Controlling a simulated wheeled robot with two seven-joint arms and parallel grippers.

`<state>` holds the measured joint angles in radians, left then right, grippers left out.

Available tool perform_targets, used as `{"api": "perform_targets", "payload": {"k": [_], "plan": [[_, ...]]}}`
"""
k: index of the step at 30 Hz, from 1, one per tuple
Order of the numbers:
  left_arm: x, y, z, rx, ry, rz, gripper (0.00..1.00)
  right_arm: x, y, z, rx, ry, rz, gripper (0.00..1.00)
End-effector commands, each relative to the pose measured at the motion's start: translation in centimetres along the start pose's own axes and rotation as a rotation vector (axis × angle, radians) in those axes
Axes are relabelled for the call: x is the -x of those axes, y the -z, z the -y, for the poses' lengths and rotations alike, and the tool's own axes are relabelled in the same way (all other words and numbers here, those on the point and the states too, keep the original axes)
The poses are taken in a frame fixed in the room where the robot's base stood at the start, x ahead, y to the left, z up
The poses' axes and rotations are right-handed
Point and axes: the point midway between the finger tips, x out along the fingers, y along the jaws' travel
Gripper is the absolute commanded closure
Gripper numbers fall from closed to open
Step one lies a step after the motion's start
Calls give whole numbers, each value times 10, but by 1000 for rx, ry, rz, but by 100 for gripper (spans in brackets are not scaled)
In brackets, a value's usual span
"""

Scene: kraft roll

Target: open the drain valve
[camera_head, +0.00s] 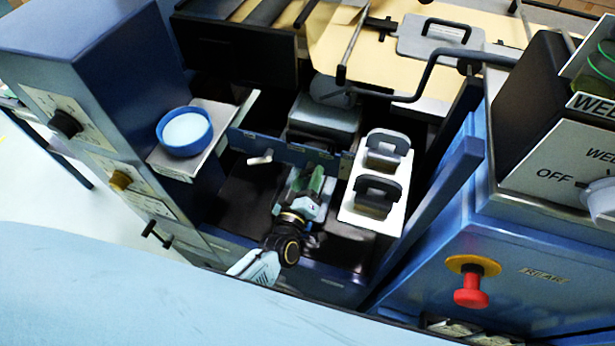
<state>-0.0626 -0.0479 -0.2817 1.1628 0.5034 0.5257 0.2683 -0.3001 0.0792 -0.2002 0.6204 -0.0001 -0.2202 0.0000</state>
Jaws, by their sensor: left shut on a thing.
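My left gripper (312,183) reaches in from the bottom, inside the dark bay of the machine, just in front of a blue rail (283,150). It is shut on what seems to be the drain valve's handle at the rail; the jaws and wrist hide most of it, so its angle cannot be told. A small pale lever (260,158) sticks out from the same rail, left of the gripper and apart from it. My right gripper is not in view.
A white tray (347,212) with two dark-handled blocks (377,195) stands close right of the gripper. A blue round dish (184,131) sits on a shelf at the left. A red emergency button (471,291) is on the right cabinet. A bent black bar (425,78) crosses above.

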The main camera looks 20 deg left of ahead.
Motion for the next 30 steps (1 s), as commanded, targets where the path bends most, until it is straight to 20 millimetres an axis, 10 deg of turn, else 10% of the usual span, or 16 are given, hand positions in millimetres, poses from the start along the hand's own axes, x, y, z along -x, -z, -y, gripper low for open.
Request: {"api": "perform_targets", "payload": {"k": [11, 12, 17, 30], "plan": [[0, 0, 0, -12, -1, 1, 72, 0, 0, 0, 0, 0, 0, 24], [0, 0, 0, -12, -1, 0, 48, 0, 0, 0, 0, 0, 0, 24], [0, 0, 0, -10, -1, 0, 27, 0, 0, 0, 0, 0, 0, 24], [15, 0, 1, -8, 1, 2, 27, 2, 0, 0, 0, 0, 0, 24]]}}
